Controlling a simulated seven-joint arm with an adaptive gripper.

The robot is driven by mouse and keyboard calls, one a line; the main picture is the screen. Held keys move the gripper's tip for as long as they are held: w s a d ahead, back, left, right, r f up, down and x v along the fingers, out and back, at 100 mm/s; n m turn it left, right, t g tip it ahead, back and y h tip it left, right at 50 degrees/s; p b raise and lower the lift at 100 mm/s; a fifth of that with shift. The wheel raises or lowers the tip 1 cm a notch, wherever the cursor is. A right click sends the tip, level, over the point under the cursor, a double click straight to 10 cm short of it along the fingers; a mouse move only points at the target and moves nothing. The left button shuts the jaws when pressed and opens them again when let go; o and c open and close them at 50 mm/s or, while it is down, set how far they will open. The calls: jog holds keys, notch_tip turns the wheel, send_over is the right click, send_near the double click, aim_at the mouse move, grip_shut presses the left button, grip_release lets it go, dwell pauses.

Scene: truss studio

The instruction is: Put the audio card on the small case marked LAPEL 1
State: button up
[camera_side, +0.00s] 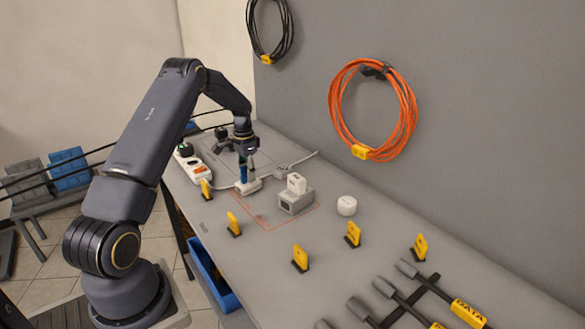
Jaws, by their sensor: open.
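My gripper (246,172) is open and points down at the back of the bench, just above a small white block (250,187). A dark blue part shows between or beside its fingers; I cannot tell what it is. A small grey case (295,202) stands to the right of the gripper, with a white cube-like piece (297,183) on top of it. No marking LAPEL 1 can be read on either small case-like thing. I cannot make out which thing is the audio card; it may be too small or hidden by the gripper.
A round white item (346,205) stands right of the grey case. Several yellow tags (300,257) stand along the bench. A power strip (196,169) lies at the far left. Grey-handled cables (408,268) lie at front right. An orange cable coil (401,126) hangs on the wall.

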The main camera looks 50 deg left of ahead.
notch_tip(320, 180, up, 12)
jog(key=s+d+r+t, duration=0.1)
jog(key=s+d+r, duration=0.1)
jog(key=d+r, duration=0.6)
jog(key=s+d+r+t, duration=0.1)
jog(key=d+r, duration=0.4)
jog(key=d, duration=0.5)
jog(key=s+d+f+t, duration=0.1)
jog(key=s+d+t, duration=0.2)
jog(key=s+d, duration=1.3)
jog(key=shift+s+f+t, duration=0.15)
jog(key=shift+s+t, duration=0.15)
jog(key=shift+s, duration=0.7)
